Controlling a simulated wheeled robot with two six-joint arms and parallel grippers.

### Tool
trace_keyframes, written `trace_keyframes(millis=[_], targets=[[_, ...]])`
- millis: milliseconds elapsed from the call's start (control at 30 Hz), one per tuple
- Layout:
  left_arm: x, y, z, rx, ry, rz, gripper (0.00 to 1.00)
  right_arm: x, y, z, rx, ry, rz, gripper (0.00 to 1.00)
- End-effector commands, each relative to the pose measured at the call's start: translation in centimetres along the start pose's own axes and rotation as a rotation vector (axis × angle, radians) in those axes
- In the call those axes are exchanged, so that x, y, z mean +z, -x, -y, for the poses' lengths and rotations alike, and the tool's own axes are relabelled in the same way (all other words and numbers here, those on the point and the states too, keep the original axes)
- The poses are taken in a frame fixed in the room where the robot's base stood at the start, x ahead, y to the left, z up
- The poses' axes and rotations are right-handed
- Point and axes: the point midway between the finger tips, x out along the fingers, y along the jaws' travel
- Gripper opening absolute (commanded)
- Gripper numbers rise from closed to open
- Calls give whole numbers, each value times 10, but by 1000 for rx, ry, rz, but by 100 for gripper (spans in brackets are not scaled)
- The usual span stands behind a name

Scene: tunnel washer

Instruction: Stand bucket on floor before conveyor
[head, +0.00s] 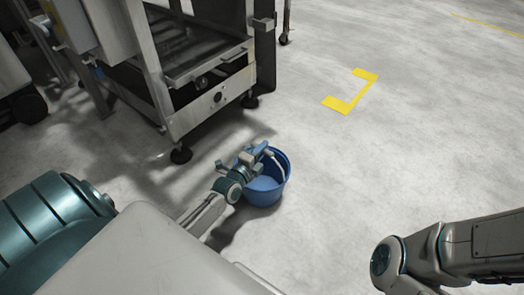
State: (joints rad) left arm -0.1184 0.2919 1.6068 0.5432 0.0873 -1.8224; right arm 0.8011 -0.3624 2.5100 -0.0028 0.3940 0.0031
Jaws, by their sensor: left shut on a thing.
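A dark wheel (29,107) shows at the far left. The grey floor (400,160) is clear to the right of the bucket.

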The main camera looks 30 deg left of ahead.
Motion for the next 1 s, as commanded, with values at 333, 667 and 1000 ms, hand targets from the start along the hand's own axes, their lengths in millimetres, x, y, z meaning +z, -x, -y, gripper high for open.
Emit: trace_keyframes(millis=[333,667,1000], targets=[[0,0,-3,0,1,0,29,0,2,-1,0,1,4,36],[0,0,-2,0,0,0,39,0,2,0,0,1,4,36],[0,30,2,1,0,0,39,11,13,-4,-35,48,53,36]])
